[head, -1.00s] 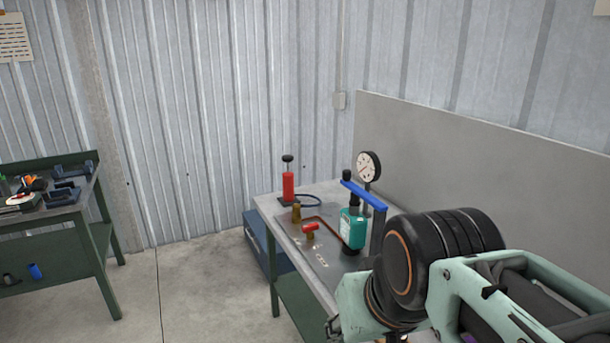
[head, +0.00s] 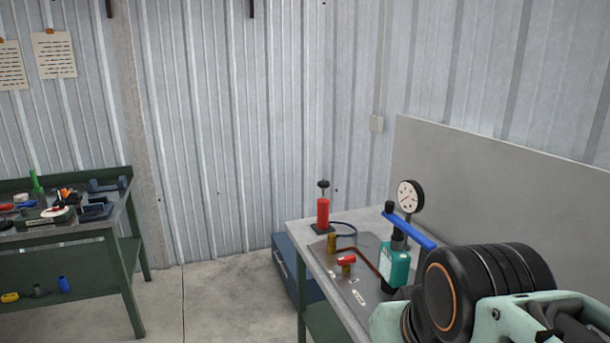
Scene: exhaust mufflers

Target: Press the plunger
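The plunger is a black knob on a short rod (head: 323,185), standing up out of a red cylinder (head: 323,212) at the far left end of the metal bench (head: 313,250). The knob sits clear above the cylinder. My arm reaches in from the lower right, with its black and pale green links in front of the bench's near part. My gripper is outside the head view, so its fingers and its distance from the plunger are hidden.
On the bench stand a teal bottle (head: 395,265), a blue lever bar (head: 409,231), a round dial gauge (head: 410,196), a red-handled valve (head: 346,260) and a brass fitting (head: 331,242). A grey panel (head: 500,185) rises behind. A green workbench (head: 125,255) stands left, with open floor between.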

